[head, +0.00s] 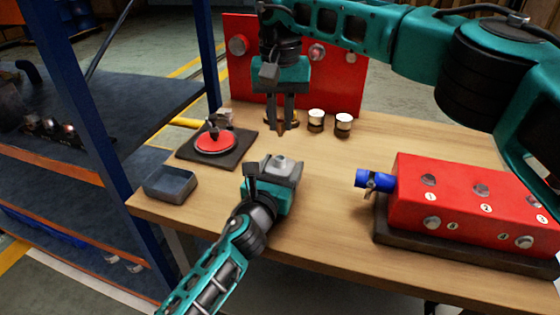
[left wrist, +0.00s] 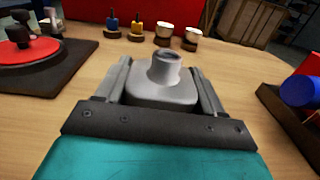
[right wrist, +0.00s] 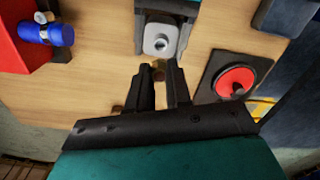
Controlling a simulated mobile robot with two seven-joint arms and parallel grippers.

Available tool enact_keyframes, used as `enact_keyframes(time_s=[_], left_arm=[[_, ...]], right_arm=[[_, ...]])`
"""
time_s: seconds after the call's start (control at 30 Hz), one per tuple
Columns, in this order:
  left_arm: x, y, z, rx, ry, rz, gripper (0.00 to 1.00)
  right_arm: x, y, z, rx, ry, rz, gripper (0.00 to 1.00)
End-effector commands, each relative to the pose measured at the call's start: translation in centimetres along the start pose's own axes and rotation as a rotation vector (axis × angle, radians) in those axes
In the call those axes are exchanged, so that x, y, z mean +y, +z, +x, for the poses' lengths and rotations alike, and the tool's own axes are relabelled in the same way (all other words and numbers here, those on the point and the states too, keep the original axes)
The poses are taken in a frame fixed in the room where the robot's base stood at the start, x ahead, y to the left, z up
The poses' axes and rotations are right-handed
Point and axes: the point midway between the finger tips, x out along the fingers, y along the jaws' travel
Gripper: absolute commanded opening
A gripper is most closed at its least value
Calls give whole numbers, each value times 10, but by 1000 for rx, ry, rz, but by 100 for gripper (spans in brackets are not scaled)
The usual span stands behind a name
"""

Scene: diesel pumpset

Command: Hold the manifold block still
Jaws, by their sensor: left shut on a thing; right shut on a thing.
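The manifold block (head: 283,166) is a grey block with a round raised port on top. It is upright over the near part of the table in the head view. My left gripper (head: 268,182) is shut on it, with one finger along each side in the left wrist view (left wrist: 163,92). The block's underside is hidden. My right gripper (head: 283,124) points down beyond the block, apart from it. It is shut on a small brass-coloured piece (right wrist: 159,68), mostly hidden between the fingertips in the right wrist view.
A red numbered box (head: 460,205) with a blue cylinder (head: 374,181) stands at right. Two white-topped cups (head: 343,122) and a red panel (head: 340,83) stand behind. Table between block and box is clear.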

Motion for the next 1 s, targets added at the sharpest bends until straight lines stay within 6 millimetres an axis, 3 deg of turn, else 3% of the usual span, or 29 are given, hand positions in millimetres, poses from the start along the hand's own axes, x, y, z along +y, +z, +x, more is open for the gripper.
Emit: enact_keyframes(time_s=[0.1,0.13,0.43,0.77,1.0], left_arm=[[0,0,0,0,1,2,15],[0,0,0,0,1,2,69],[0,0,0,0,0,1,98],[0,-1,-4,1,1,1,98],[0,-1,-35,1,-2,3,98]], right_arm=[[0,0,0,0,0,0,0],[0,0,0,0,0,0,0],[0,0,0,0,0,0,0],[0,0,0,0,0,0,0],[0,0,0,0,0,0,0]])
